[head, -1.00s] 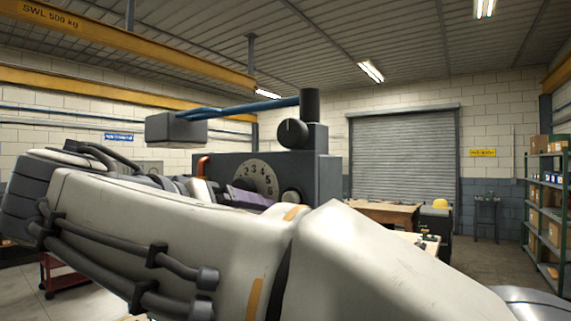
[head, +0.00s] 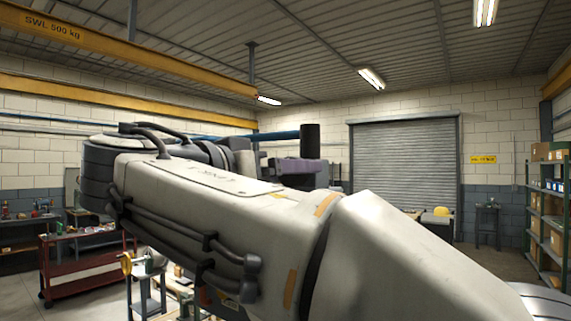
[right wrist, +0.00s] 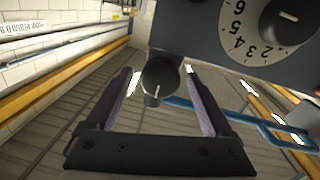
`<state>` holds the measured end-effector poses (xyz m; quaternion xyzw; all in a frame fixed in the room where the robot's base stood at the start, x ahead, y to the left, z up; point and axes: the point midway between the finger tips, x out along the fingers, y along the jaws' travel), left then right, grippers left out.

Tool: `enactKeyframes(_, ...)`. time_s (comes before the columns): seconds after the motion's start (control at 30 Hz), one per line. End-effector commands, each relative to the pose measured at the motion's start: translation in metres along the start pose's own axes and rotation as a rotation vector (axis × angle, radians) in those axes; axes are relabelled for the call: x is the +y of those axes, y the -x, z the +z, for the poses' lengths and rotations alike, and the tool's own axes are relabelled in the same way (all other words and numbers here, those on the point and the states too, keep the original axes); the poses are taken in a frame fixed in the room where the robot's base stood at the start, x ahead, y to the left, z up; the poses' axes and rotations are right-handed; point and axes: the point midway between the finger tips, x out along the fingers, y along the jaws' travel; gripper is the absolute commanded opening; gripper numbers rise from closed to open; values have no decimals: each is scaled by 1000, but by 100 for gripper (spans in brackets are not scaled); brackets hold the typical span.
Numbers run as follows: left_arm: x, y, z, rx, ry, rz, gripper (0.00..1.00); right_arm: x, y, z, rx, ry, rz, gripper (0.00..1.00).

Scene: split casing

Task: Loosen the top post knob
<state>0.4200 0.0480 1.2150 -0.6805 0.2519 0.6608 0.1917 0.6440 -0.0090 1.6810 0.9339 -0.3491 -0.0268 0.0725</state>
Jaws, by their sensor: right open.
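The top post knob (right wrist: 160,78) is a round dark knob with a pale pointer line. In the right wrist view it sits between the two purple-grey fingers of my right gripper (right wrist: 158,72), which is open. A gap shows beside the knob; I cannot tell how deep it lies between the fingers. In the head view my right gripper (head: 296,167) shows its purple finger in front of the dark post (head: 310,140), and the knob is hidden behind it. My left gripper is not in view.
A grey casing with a numbered dial (right wrist: 240,35) and a larger dark knob (right wrist: 288,18) lies close to the gripper. A blue bar (right wrist: 235,112) runs off the post. My right arm hides most of the casing in the head view. A red cart (head: 85,265) stands left.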

Motion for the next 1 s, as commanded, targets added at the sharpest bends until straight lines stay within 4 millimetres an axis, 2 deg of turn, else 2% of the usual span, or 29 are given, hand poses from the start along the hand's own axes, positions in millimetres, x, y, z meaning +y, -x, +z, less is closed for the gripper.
enactKeyframes(0.13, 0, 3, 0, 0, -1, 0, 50, 0, -8, 0, 0, 2, -1, 86)
enactKeyframes(0.37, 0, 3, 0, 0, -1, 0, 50, 0, -8, 1, -1, 1, -1, 86)
enactKeyframes(0.4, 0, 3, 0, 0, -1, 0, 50, 0, -8, 1, -1, 1, -1, 79)
enactKeyframes(0.47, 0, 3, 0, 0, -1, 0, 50, 0, -8, 1, -1, 1, -1, 56)
enactKeyframes(0.5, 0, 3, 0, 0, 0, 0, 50, 0, -8, 1, -1, 1, -1, 41)
enactKeyframes(0.6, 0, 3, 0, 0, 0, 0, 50, 0, -8, 1, -1, 1, -1, 3)
enactKeyframes(0.77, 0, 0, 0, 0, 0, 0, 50, 0, -8, 2, 2, 33, 0, 3)
enactKeyframes(1.0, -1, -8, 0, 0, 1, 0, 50, 0, -8, 2, 16, 212, 3, 3)
